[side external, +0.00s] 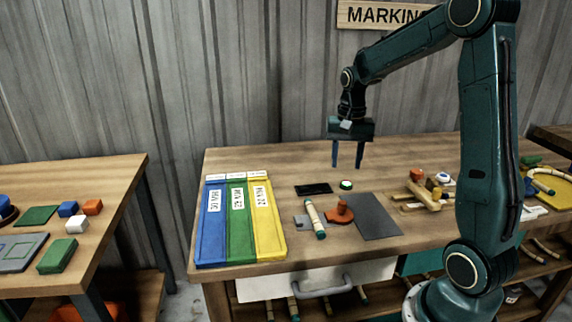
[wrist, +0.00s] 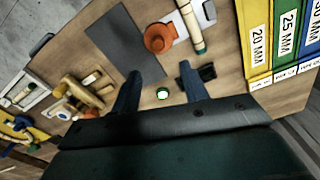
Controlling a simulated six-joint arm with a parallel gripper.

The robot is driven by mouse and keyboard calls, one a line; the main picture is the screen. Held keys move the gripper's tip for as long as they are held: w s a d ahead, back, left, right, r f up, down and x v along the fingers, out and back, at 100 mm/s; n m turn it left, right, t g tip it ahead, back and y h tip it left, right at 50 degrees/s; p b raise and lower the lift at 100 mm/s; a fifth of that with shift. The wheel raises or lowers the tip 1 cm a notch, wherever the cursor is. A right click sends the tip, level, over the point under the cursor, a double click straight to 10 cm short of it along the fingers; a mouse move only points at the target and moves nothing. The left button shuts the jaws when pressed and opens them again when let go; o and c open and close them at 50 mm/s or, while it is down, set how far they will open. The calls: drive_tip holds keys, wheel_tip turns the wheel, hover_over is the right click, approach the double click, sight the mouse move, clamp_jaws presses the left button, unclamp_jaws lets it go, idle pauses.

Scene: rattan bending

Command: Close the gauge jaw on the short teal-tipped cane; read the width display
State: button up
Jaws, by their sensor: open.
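The short cane (side external: 313,216) with a teal tip lies on a light grey gauge plate (side external: 300,222); it also shows in the wrist view (wrist: 187,20). The orange gauge jaw (side external: 341,213) with its upright knob stands just right of the cane; I cannot tell whether they touch. In the wrist view the jaw (wrist: 158,40) is beside the cane. The dark width display (side external: 313,189) lies behind them, with no legible reading. A green-topped button (side external: 346,185) is right of the display. My gripper (side external: 347,163) is open and empty, above the table behind the jaw.
A dark grey mat (side external: 375,217) lies right of the jaw. Blue (side external: 211,240), green (side external: 238,235) and yellow (side external: 267,232) width-labelled trays stand left. A wooden fixture (side external: 428,194) with an orange knob is right. A side table (side external: 110,180) at far left holds coloured blocks.

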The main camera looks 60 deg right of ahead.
sight(343, 202)
drive_tip(key=shift+d+f, duration=0.35)
drive_tip(key=shift+d, duration=0.15)
drive_tip(key=shift+f, duration=0.1)
wheel_tip(343, 202, down, 14)
drive_tip(key=shift+r, duration=0.2)
idle(0.3)
